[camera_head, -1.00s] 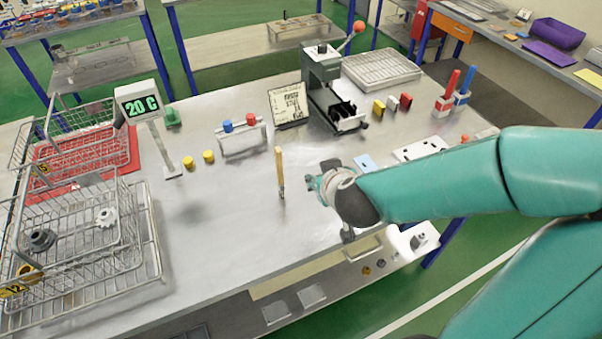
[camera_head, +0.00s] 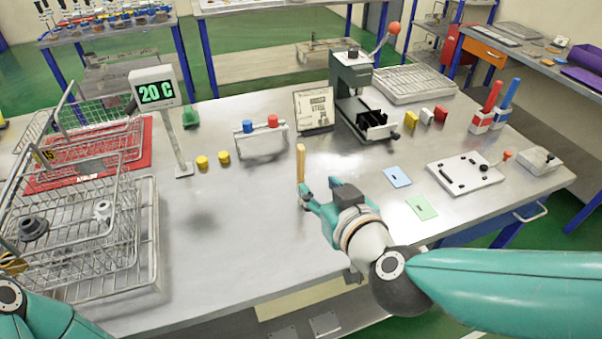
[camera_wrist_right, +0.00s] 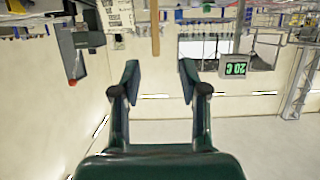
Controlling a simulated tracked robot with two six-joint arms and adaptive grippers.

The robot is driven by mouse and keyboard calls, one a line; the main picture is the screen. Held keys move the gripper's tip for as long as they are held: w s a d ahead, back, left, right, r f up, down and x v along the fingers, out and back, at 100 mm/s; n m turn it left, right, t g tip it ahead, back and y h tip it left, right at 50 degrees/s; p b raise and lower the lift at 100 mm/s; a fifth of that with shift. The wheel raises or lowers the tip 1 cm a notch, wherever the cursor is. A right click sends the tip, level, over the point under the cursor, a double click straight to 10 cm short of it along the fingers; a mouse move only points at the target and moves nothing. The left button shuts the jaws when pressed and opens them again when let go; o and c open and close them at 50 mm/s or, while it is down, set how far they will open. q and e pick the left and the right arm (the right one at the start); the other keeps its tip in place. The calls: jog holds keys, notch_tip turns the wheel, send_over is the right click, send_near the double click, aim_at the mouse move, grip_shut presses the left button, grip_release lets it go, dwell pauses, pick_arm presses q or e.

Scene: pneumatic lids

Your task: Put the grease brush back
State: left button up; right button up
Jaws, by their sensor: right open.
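The grease brush appears to be the tool with the plain wooden handle (camera_head: 301,163). It stands upright near the middle of the steel bench, and its lower end is hard to make out. My right gripper (camera_head: 320,194) is open and empty, low over the bench, just right of the brush. In the right wrist view, which is upside down, the wooden handle (camera_wrist_right: 155,28) shows beyond the gap between the open fingertips (camera_wrist_right: 160,73). A red-handled tool (camera_head: 488,105) and a blue-handled tool (camera_head: 506,103) stand in holders at the right back.
Wire baskets (camera_head: 85,235) fill the left of the bench. A 20 C display (camera_head: 155,92), yellow caps (camera_head: 213,160), a rack with blue and red knobs (camera_head: 260,140), a sign (camera_head: 314,110) and a lever press (camera_head: 352,85) stand behind the brush. Bare bench (camera_head: 240,220) lies left of it.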

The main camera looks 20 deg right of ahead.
aim_at(302, 165)
jog(key=shift+d+p+x, duration=0.15)
jog(key=shift+p+x, duration=0.45)
jog(key=shift+x, duration=2.85)
jog(key=shift+d+p+x, duration=0.2)
jog(key=shift+p+x, duration=0.35)
jog(key=shift+x, duration=2.95)
jog(key=shift+f, duration=0.1)
grip_shut()
